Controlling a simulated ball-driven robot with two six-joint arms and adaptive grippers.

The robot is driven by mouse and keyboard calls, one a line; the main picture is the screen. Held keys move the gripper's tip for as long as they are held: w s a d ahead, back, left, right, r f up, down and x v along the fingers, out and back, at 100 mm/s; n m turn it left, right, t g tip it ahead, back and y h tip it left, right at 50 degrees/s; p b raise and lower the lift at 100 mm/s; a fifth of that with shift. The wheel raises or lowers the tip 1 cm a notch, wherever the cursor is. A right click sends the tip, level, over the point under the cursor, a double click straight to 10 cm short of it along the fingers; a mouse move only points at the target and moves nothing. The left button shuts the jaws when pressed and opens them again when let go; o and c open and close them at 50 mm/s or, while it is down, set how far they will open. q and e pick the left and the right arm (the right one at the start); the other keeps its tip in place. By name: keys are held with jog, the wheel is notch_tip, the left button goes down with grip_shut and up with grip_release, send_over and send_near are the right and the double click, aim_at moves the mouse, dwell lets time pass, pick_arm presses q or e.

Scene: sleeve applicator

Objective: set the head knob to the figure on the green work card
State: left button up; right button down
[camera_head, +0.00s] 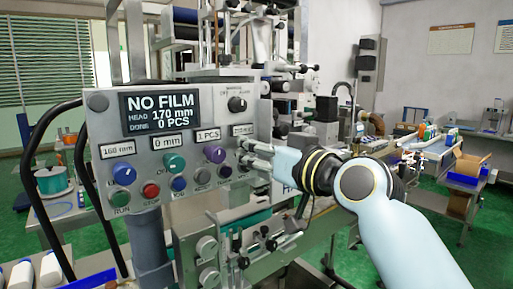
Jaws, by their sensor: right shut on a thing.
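The control panel (105,150) stands at the centre left. Its screen (161,112) reads "NO FILM", "HEAD 170 mm" and "DONE 0 PCS". A blue knob (123,173), a teal knob (174,163) and a purple knob (215,154) sit under labels reading 160 mm, 0 mm and 1 PCS. My right gripper (243,152) is at the panel's right end, below a fourth label (243,130) too small to read. It is shut on a knob there that its fingers hide. I cannot make out a green work card. My left gripper is out of view.
A black selector knob (237,104) is near the panel's top right. Green RUN (120,198) and red STOP (151,190) buttons line the lower edge, with small buttons beside them. Black cables loop at the left. Machine parts stand behind and below my right gripper.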

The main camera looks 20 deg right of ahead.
jog(key=c, duration=1.3)
grip_release()
jog(key=v, duration=1.2)
